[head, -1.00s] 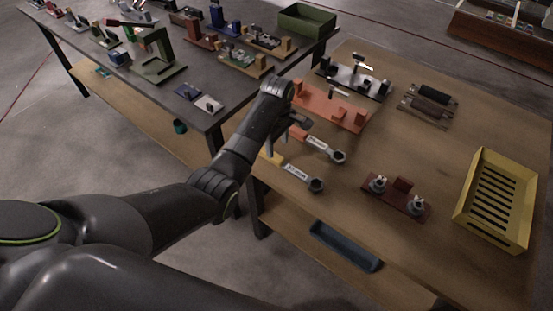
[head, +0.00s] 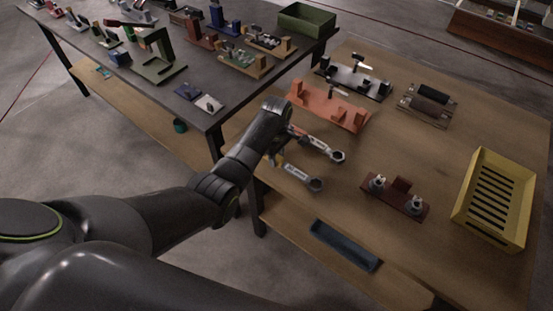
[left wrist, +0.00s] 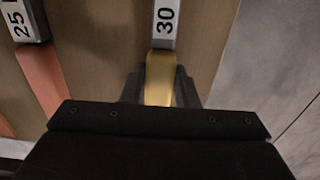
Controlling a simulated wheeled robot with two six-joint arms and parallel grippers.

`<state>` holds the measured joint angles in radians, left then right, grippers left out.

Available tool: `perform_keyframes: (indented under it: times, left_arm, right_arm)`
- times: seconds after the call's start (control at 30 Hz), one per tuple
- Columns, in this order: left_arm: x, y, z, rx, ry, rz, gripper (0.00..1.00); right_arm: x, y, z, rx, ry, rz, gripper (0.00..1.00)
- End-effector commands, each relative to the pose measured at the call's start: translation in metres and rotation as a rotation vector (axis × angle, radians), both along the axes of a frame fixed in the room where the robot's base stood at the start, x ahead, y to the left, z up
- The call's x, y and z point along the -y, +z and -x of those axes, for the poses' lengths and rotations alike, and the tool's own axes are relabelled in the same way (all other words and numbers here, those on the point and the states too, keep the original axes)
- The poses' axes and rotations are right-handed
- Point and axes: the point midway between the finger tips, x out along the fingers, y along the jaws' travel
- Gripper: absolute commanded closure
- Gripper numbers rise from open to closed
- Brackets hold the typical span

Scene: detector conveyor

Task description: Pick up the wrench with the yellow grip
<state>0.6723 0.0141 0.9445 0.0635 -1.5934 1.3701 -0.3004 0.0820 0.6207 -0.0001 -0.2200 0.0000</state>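The wrench with the yellow grip (head: 301,174) lies on the wooden table, its grey shaft and ring end pointing right. In the left wrist view its shaft is marked 30, and its yellow grip (left wrist: 160,78) runs between my fingers. My left gripper (head: 276,152) is down at this grip, with one finger on each side (left wrist: 160,92). I cannot tell whether the fingers press on it. The gripper hides part of the grip in the head view. My right gripper is not in view.
A second wrench (head: 321,146), marked 25 with an orange-red grip (left wrist: 42,78), lies just beside. An orange fixture (head: 330,112), a dark red fixture (head: 393,198) and a yellow slotted crate (head: 497,200) stand on the table. Bare wood lies between them.

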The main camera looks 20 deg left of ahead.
Motion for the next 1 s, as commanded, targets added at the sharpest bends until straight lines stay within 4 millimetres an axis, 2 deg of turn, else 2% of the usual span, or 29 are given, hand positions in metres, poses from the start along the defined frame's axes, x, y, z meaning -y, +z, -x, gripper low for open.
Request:
perform_keyframes:
  times: [0.03,0.17,0.57,0.77,1.0]
  left_arm:
    - [0.0,0.0,0.0,0.0,0.0,0.0,0.83]
    - [0.0,0.0,0.0,0.0,0.0,0.0,1.0]
    - [0.0,0.005,-0.001,0.002,0.0,0.0,1.0]
    - [0.0,0.031,-0.002,0.007,0.0,0.001,1.0]
    - [0.0,0.076,-0.002,0.006,0.0,0.0,1.0]
  right_arm:
    - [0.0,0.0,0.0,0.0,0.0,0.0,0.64]
    - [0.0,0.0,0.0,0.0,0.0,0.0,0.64]
    - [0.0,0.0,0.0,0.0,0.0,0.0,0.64]
    - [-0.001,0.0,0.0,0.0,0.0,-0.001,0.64]
    - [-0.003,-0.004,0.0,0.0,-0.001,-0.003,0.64]
